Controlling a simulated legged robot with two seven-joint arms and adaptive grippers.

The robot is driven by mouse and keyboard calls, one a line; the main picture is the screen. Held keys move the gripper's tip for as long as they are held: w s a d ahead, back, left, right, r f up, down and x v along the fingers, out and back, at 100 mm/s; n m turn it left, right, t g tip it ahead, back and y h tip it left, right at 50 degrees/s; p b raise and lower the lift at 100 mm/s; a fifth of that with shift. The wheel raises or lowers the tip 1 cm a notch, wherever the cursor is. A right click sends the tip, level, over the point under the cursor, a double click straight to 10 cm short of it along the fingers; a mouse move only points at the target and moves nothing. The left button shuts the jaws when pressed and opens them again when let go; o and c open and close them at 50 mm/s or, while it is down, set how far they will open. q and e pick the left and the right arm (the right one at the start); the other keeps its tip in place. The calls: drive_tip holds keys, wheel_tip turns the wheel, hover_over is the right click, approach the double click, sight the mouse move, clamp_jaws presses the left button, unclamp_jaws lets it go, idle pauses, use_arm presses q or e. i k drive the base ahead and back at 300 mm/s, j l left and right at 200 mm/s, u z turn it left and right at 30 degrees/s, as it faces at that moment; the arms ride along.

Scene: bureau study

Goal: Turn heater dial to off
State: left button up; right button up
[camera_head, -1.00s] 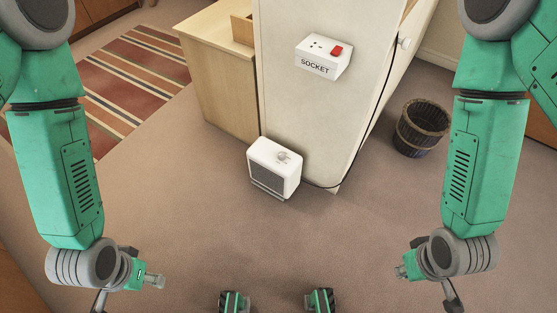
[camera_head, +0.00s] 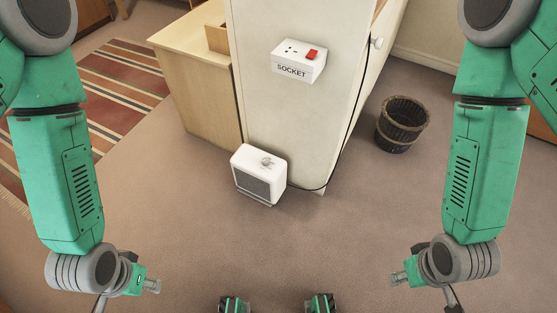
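A small white heater (camera_head: 259,173) with a dark grille front stands on the carpet at the middle of the head view, against the foot of a cream panel. Its dial (camera_head: 267,162) is a small grey knob on the top face; its setting is too small to read. My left gripper (camera_head: 99,304) is at the lower left, cut off by the bottom edge. My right gripper (camera_head: 453,300) is at the lower right, also cut off. Both are well apart from the heater, and I cannot tell whether they are open or shut.
A white socket box (camera_head: 299,61) with a red switch is on the cream panel (camera_head: 290,120). A black cable (camera_head: 345,135) runs down to the floor by the heater. A wooden bin (camera_head: 402,124) stands right, a wooden cabinet (camera_head: 195,85) left. Carpet (camera_head: 300,240) in front is clear.

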sight(266, 161)
drive_tip(key=i+j+z, duration=0.3)
drive_tip(key=j+z, duration=0.3)
drive_tip(key=i+j+z, duration=0.15)
drive_tip(key=z, duration=0.15)
drive_tip(key=i+j, duration=0.15)
drive_tip(key=j, duration=0.35)
drive_tip(key=i+j+z, duration=0.1)
drive_tip(key=j, duration=0.35)
drive_tip(key=i+j, duration=0.15)
drive_tip(key=j, duration=0.35)
drive_tip(key=i+j+z, duration=0.1)
drive_tip(key=j, duration=0.4)
drive_tip(key=i+j, duration=0.1)
drive_tip(key=j, duration=0.4)
drive_tip(key=i+j, duration=0.1)
drive_tip(key=j, duration=0.4)
drive_tip(key=i+z, duration=0.05)
